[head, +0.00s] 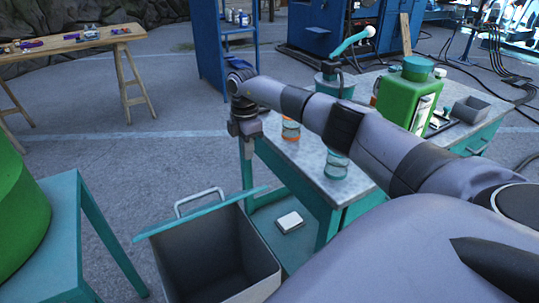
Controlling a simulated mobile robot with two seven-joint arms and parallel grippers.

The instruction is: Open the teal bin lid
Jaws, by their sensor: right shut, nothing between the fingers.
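The grey bin (262,268) stands on the floor at the lower middle, with its dark inside in view. Its teal lid (165,228) shows nearly edge-on as a thin strip along the bin's far side, raised off the opening. A pale loop handle (181,207) sticks out from the lid's far face. My right gripper (246,146) points down, shut and empty, above and behind the bin by the workbench's left edge. It is apart from the lid and handle. My left gripper is not in view.
A metal-topped teal workbench (358,164) stands right of the bin, carrying jars and a green canister (407,100). A teal stand (62,225) with a green rounded object is at left. A wooden trestle table (75,42) is farther back. Floor between is clear.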

